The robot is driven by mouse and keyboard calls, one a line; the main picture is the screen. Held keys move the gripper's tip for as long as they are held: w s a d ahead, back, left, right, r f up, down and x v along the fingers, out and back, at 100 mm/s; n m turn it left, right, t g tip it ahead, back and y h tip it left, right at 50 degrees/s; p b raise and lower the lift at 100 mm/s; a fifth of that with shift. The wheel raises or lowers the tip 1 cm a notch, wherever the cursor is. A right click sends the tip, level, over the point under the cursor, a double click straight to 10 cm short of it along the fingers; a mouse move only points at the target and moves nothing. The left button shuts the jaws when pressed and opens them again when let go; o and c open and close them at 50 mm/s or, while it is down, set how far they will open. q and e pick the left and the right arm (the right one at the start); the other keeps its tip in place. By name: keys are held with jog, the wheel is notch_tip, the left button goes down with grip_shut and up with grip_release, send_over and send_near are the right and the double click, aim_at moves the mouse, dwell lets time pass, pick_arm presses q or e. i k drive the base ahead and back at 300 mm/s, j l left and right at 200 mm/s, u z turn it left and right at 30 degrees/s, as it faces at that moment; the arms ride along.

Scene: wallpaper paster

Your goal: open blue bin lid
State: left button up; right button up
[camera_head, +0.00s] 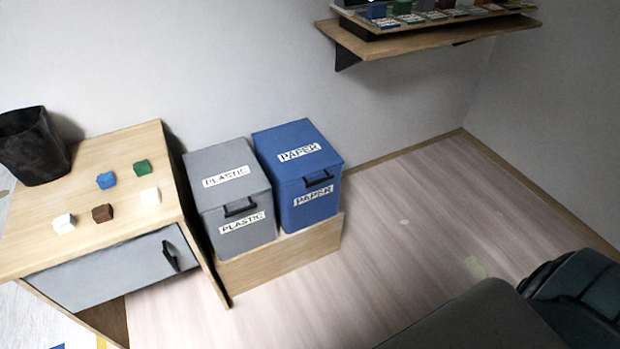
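The blue bin (313,206) stands on a low wooden platform near the wall, in the middle of the head view. Its lid (290,141) is closed and carries a white "PAPER" label. A second "PAPER" label is on its front. A dark handle (319,178) sits at the front edge of the lid. Neither of my grippers is in the head view.
A grey "PLASTIC" bin (240,234) stands close against the blue bin's left side. A wooden cabinet (100,235) with several small blocks and a black basket (32,147) is further left. A wall shelf (430,38) is upper right.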

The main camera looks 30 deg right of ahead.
aim_at(293, 150)
jog(key=z, duration=0.8)
